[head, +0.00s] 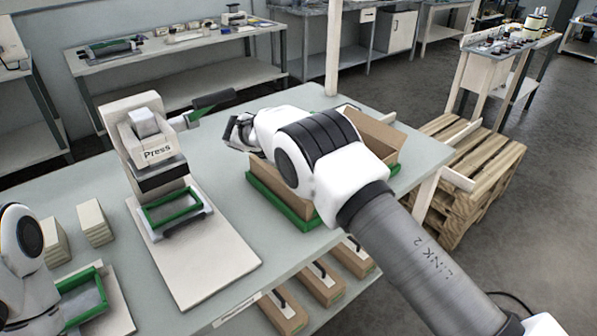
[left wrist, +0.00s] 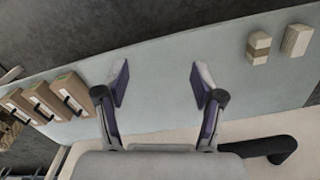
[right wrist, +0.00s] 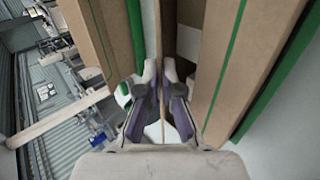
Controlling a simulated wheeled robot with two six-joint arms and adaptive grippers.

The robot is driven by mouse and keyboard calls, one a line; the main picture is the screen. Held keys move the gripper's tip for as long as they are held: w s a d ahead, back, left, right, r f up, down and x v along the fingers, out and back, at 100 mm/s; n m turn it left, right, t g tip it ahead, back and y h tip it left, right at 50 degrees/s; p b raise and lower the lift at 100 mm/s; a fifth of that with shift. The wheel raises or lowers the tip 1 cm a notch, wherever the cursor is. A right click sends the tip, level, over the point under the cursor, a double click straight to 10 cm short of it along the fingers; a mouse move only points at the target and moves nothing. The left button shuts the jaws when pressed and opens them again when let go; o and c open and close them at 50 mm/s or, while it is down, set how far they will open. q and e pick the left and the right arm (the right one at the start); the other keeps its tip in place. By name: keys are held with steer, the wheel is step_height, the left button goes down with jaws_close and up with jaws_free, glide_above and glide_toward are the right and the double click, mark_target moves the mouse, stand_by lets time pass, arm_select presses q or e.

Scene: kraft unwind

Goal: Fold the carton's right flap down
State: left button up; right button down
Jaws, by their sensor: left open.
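The brown carton (head: 375,135) stands in a green tray (head: 306,222) on the table, largely hidden behind my right arm in the head view. My right gripper (head: 238,131) is at the carton's left far side there. In the right wrist view my right gripper (right wrist: 161,72) has its fingers close together on either side of a thin brown cardboard panel (right wrist: 162,128), seen edge-on. It looks shut on this flap; which flap it is, I cannot tell. Another cardboard panel (right wrist: 245,70) with a green stripe rises beside it. My left gripper (left wrist: 158,85) is open and empty above the table.
A press (head: 150,150) on a pale base stands left of the carton, its lever (head: 212,99) reaching toward my right gripper. Two pale stacks (head: 95,223) and a green frame (head: 80,290) are at the left. Several small cartons (head: 320,285) lie below the table's front edge.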

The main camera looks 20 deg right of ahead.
arm_select(q)
steer(key=shift+f, duration=0.3)
arm_select(e)
steer(key=shift+f, duration=0.1)
steer(key=c, duration=1.4)
jaws_free()
arm_select(q)
steer(key=shift+w, duration=0.1)
arm_select(e)
steer(key=shift+o, duration=0.2)
steer(key=shift+w+f, duration=0.1)
steer(key=shift+w, duration=0.05)
